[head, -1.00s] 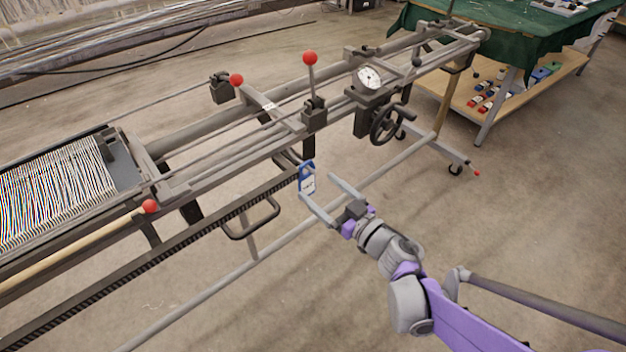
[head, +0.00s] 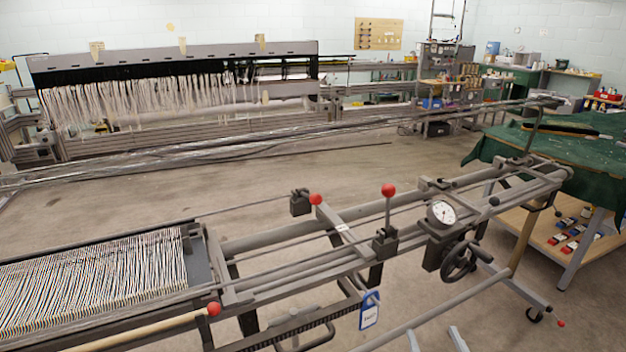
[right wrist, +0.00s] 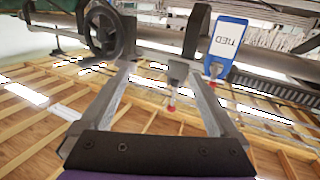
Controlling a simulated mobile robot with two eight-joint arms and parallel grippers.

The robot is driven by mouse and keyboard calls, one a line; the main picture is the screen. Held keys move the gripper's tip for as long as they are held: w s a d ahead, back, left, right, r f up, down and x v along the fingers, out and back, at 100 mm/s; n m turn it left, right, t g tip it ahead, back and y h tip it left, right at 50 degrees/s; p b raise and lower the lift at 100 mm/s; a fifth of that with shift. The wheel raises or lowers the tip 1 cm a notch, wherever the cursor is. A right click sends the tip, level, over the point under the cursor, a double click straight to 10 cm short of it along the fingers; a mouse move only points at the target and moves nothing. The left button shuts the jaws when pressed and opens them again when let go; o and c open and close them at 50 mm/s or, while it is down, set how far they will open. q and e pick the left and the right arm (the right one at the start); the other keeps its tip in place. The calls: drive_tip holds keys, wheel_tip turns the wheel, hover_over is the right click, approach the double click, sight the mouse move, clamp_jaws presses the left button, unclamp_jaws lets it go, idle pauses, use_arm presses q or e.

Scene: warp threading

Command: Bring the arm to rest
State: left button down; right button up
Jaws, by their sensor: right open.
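My right gripper (head: 435,340) shows only by its two fingertips at the bottom edge of the head view. They are spread apart with nothing between them. In the right wrist view the right gripper (right wrist: 160,70) is open and empty too. A blue and white tag (head: 369,310) hangs at the front rail of the loom frame (head: 270,270), left of the fingertips and apart from them. The tag also shows in the right wrist view (right wrist: 228,42), just beyond the right-hand finger. The rest of my right arm and my left gripper are out of view.
A black handwheel (head: 460,262) and a dial (head: 441,213) sit on the frame near the gripper. Red-knobbed levers (head: 388,190) stand up from it. A green-covered table (head: 560,150) is at right. Open floor lies in front of the frame.

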drive_tip(key=s+a+f+g, duration=0.3)
drive_tip(key=s+f+g, duration=0.35)
drive_tip(key=s, duration=0.35)
drive_tip(key=s+a+f+g, duration=0.3)
drive_tip(key=s+f+g, duration=0.35)
drive_tip(key=s, duration=0.35)
use_arm(q)
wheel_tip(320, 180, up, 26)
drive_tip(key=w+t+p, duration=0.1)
drive_tip(key=p, duration=2.1)
drive_tip(key=shift+p, duration=0.3)
use_arm(e)
wheel_tip(320, 180, up, 25)
drive_tip(key=t, duration=0.1)
drive_tip(key=shift+w+a, duration=0.3)
drive_tip(key=shift+a, duration=0.05)
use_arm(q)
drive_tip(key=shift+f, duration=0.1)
use_arm(e)
drive_tip(key=shift+s+f, duration=0.1)
